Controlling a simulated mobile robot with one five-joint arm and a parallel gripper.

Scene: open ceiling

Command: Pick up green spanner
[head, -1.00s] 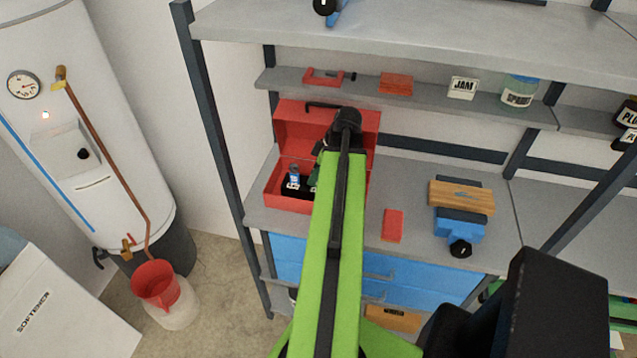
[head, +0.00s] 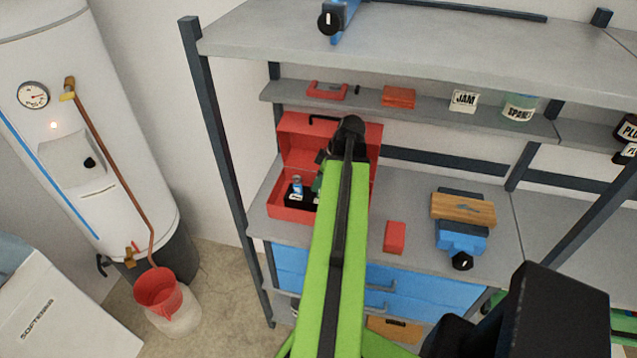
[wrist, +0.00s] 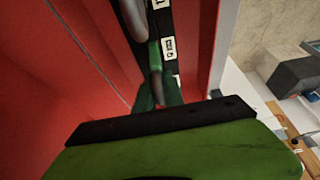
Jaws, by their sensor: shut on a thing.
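The red toolbox (head: 290,213) stands open on the grey workbench, its lid raised at the back. My gripper (wrist: 158,92) is down inside the toolbox. In the wrist view its dark green fingers are shut around the green spanner (wrist: 154,56), whose green part shows just past the fingertips. The spanner's near part is hidden between the fingers. In the head view my gripper (head: 321,174) is mostly hidden behind my green arm, and I cannot make out the spanner there. I cannot tell whether the spanner is clear of the black toolbox floor.
Red toolbox walls stand close on both sides of my gripper. A small blue item (head: 297,185) is in the toolbox's left part. A red block (head: 395,238) and a blue vice holding wood (head: 462,209) are to the right. The upper shelf (head: 420,40) overhangs the bench.

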